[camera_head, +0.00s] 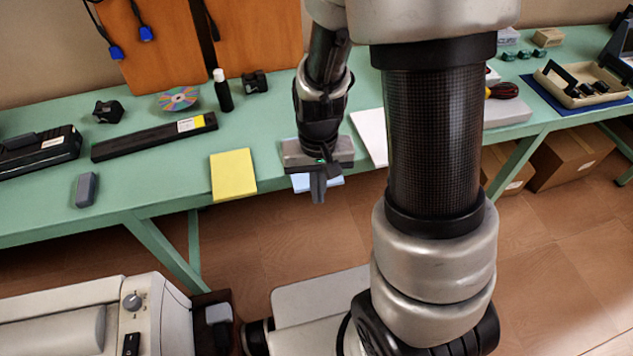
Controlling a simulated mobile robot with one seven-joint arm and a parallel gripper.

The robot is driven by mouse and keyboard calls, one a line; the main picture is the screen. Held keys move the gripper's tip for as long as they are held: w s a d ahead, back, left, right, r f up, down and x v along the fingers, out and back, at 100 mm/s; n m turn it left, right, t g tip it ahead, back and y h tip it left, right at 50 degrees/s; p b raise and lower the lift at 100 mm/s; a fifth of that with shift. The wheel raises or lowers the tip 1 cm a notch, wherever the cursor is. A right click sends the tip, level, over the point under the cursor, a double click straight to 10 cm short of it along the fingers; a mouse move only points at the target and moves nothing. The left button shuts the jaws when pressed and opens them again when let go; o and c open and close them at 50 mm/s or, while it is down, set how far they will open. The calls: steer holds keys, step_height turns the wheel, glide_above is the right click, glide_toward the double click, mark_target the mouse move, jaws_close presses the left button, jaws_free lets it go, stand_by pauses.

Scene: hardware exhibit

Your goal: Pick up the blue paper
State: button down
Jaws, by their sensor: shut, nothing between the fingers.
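The blue paper (331,182) lies flat at the front edge of the green table, right of a yellow pad. Most of it is hidden behind my gripper. My gripper (318,196) hangs pointing down in front of the blue paper, its fingers together and empty. I cannot tell from this view how high the fingertips are above the paper or whether they touch it.
The yellow pad (233,174) lies just left, and a white sheet (371,135) lies to the right, partly behind my arm.

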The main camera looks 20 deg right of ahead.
steer(key=w+f+b, duration=0.1)
steer(key=w+f, duration=0.3)
steer(key=f, duration=0.1)
steer(key=shift+d, duration=0.25)
steer(key=shift+w+d+f, duration=0.1)
steer(key=shift+w+d, duration=0.1)
steer(key=shift+w, duration=1)
steer(key=shift+s, duration=0.1)
